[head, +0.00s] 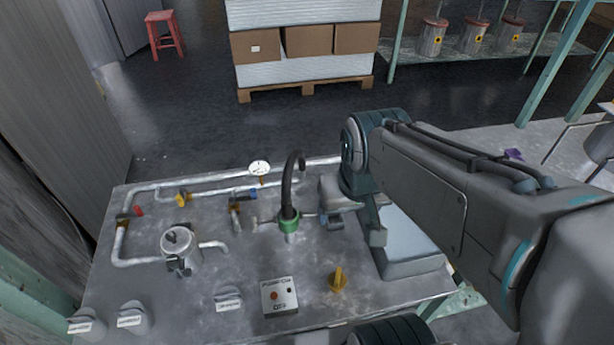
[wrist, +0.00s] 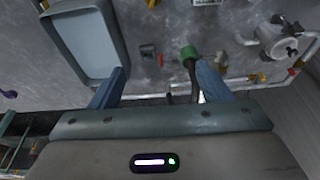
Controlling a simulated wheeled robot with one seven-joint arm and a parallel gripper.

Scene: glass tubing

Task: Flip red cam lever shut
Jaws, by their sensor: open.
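My gripper (head: 353,226) is open over the right part of the metal bench, just right of the green-collared black spout (head: 290,222). In the wrist view my gripper (wrist: 160,82) has its two blue fingers spread, with nothing held. A small reddish part (wrist: 147,50) lies on the bench beyond the gap between them, left of the green collar. A small red handle (head: 139,210) sits by the brass joint of the left pipe, far from my gripper; it also shows in the wrist view (wrist: 291,72). I cannot tell which red part is the cam lever.
A grey tray (head: 415,265) lies right of my gripper, partly hidden by my arm. A yellow valve handle (head: 183,198), a gauge (head: 260,169), a metal pot (head: 181,247), a switch box (head: 279,296) and a yellow knob (head: 338,280) are on the bench.

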